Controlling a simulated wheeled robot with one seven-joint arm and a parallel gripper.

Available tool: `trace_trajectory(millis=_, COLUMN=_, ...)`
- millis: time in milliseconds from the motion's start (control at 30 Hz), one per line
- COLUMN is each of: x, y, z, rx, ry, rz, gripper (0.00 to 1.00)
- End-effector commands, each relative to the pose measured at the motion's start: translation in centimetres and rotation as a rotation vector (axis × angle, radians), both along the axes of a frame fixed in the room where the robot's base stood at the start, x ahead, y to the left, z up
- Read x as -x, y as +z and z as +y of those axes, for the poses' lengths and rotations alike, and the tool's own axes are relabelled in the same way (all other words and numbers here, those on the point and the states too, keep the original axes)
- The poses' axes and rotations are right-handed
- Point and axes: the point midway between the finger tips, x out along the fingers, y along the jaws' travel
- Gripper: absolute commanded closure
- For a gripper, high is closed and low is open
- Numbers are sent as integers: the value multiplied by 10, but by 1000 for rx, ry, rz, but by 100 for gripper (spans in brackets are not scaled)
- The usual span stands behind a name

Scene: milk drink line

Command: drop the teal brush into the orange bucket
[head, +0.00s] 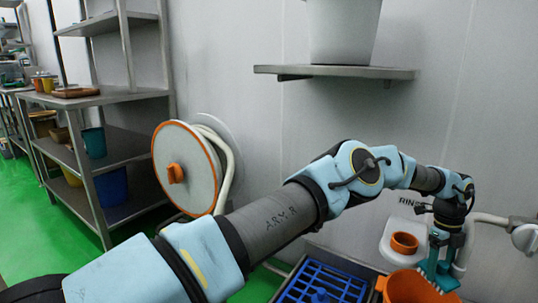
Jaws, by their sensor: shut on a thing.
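The orange bucket (408,290) stands at the lower right, cut off by the bottom edge of the head view. My gripper (440,250) points down over the bucket's right rear side. It is shut on the teal brush (436,267), which shows as a small teal shape below the fingers. The brush overlaps the bucket's rim in the picture. I cannot tell whether its lower end is inside the bucket or only above it.
A blue grate (322,284) lies left of the bucket. A white wall unit with an orange ring (404,243) and a grey pipe (490,219) are close to my gripper. A hose reel (185,168), a wall shelf (335,71) and a metal rack (120,145) stand further left.

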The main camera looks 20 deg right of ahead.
Motion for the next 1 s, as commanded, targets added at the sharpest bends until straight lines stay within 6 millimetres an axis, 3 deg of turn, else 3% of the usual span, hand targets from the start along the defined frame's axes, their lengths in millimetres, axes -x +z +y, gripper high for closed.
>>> trace_trajectory(millis=167, x=3, y=-4, z=-5, rx=16, ry=-1, rz=4, gripper=100)
trace_trajectory(millis=600, x=3, y=-52, z=-4, rx=12, ry=0, rz=3, gripper=100)
trace_trajectory(millis=933, x=1, y=-55, z=-3, rx=12, ry=1, rz=1, gripper=100)
trace_trajectory(millis=967, x=1, y=-55, z=-3, rx=12, ry=2, rz=1, gripper=30)
trace_trajectory(millis=1000, x=1, y=-55, z=-3, rx=11, ry=2, rz=1, gripper=26)
